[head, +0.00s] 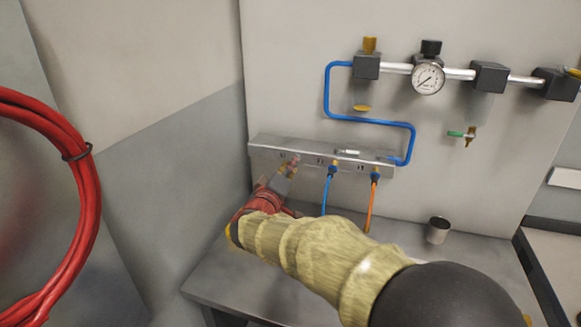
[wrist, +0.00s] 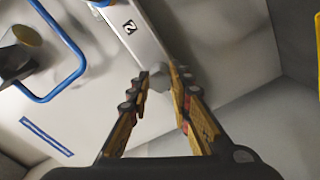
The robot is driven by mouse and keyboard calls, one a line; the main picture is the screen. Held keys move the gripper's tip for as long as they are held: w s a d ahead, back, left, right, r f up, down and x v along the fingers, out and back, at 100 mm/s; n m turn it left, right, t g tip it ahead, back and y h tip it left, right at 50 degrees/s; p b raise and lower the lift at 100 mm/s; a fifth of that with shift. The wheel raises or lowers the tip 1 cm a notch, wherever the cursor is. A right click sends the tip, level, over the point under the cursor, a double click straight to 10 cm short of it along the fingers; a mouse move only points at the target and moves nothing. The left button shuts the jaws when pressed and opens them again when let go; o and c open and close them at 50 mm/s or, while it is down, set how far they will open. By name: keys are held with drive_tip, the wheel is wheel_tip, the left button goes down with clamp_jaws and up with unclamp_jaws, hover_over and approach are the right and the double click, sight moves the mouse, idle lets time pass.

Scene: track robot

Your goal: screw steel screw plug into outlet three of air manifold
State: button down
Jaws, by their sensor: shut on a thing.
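The air manifold (head: 262,147) is a long grey metal bar on the wall panel. It also shows in the wrist view (wrist: 145,42), with a dark number mark on its face. My gripper (head: 287,172) is at the manifold's left part, left of the blue and orange hoses. In the wrist view my gripper (wrist: 157,80) is shut on the steel screw plug (wrist: 155,74), a small grey piece with a faceted head, at the manifold's edge. The outlet behind the plug is hidden. I cannot tell whether the plug's thread is in it.
A blue hose (head: 326,193) and an orange hose (head: 373,199) hang from the manifold to the right of my gripper. A blue pipe (head: 327,92) runs above it to the regulator and gauge (head: 428,79). A metal cup (head: 437,231) stands on the bench (head: 225,285). Red hose coils (head: 85,210) hang at left.

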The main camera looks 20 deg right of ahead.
drive_tip(key=shift+m, duration=0.3)
drive_tip(key=m, duration=1.1)
drive_tip(key=shift+m, duration=0.3)
drive_tip(key=c, duration=1.5)
unclamp_jaws()
drive_tip(key=shift+c, duration=1.1)
